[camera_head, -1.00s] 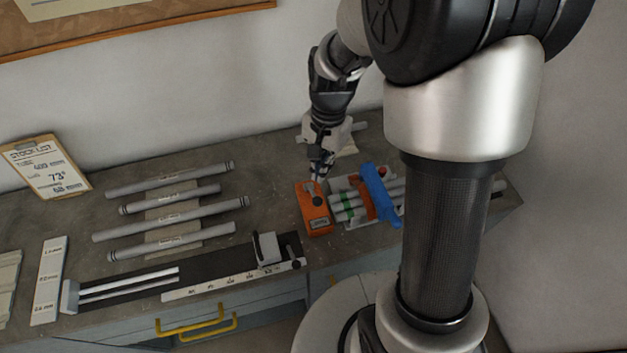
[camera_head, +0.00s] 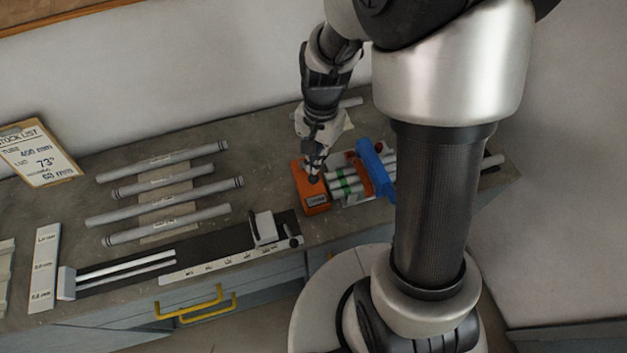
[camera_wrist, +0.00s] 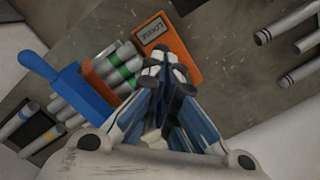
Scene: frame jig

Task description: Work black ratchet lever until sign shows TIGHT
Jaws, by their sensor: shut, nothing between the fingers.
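The orange ratchet box (camera_head: 315,203) stands on the bench, and it also shows in the wrist view (camera_wrist: 179,50). Its small sign (camera_wrist: 155,31) reads LOOSE, upside down in the wrist view. The black lever end (camera_head: 313,178) shows as a dark knob over the box; the rest of the lever is hidden. My gripper (camera_head: 313,169) points down at the box, its tips at or just above the knob; I cannot tell whether they touch. In the wrist view my gripper (camera_wrist: 168,72) is shut and empty, its fingers covering part of the box.
Grey tubes with green bands (camera_wrist: 123,72) lie beside the box under a blue clamp (camera_wrist: 68,83). Several loose tubes (camera_head: 165,205) and a measuring rail (camera_head: 215,266) lie to the left. A stock list clipboard (camera_head: 38,155) leans at the wall.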

